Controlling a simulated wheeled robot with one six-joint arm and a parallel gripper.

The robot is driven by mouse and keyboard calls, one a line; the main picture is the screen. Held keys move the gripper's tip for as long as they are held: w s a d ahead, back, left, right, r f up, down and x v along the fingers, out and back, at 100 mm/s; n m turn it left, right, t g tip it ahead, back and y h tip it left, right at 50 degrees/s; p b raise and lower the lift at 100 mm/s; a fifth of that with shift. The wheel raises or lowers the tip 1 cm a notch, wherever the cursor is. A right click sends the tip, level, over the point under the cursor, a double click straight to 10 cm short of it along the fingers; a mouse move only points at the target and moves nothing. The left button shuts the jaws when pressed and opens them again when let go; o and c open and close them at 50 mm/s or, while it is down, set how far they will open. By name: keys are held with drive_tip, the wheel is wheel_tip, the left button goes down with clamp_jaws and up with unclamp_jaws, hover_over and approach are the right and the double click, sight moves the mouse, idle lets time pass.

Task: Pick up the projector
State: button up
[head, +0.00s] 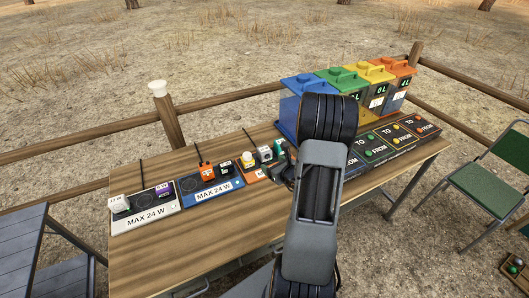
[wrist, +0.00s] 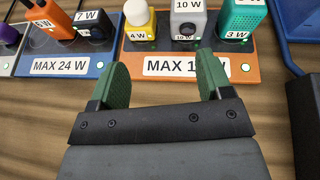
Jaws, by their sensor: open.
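A small grey box with a round dark lens and a "10 W" label, which looks like the projector (wrist: 188,18), stands on the orange charging board (wrist: 245,72). It stands between a yellow-and-white lamp-like device (wrist: 140,20) and a teal device (wrist: 241,18). In the head view the grey box (head: 264,154) is small, just left of my arm's end. My gripper (wrist: 163,62) is open with green fingers and nothing between them. Its fingertips are over the board's front edge, in front of the devices. The right finger partly covers the "MAX 1" label.
A blue board (head: 211,184) with an orange and a black device lies left, then a grey board (head: 145,210) with a white and a purple device. Coloured boxes (head: 345,80) stand behind my arm. The table's front (head: 190,250) is clear.

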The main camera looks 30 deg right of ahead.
sight(268, 156)
drive_tip(key=shift+s+d+f+m+h, duration=0.1)
drive_tip(key=shift+d+f+m+h, duration=0.3)
drive_tip(key=shift+d, duration=0.2)
drive_tip(key=shift+d+f+m+h, duration=0.3)
drive_tip(key=shift+d+f+m, duration=0.1)
drive_tip(key=shift+d+m, duration=0.15)
drive_tip(key=x, duration=0.3)
drive_tip(key=p+x, duration=0.1)
drive_tip(key=x, duration=0.2)
drive_tip(key=shift+w+d+f, duration=0.25)
drive_tip(key=shift+p+x, duration=1.05)
drive_tip(key=shift+x, duration=2.1)
drive_tip(key=shift+s+d+f, duration=0.1)
drive_tip(key=shift+d+f, duration=0.1)
drive_tip(key=c, duration=0.8)
drive_tip(key=shift+r, duration=0.15)
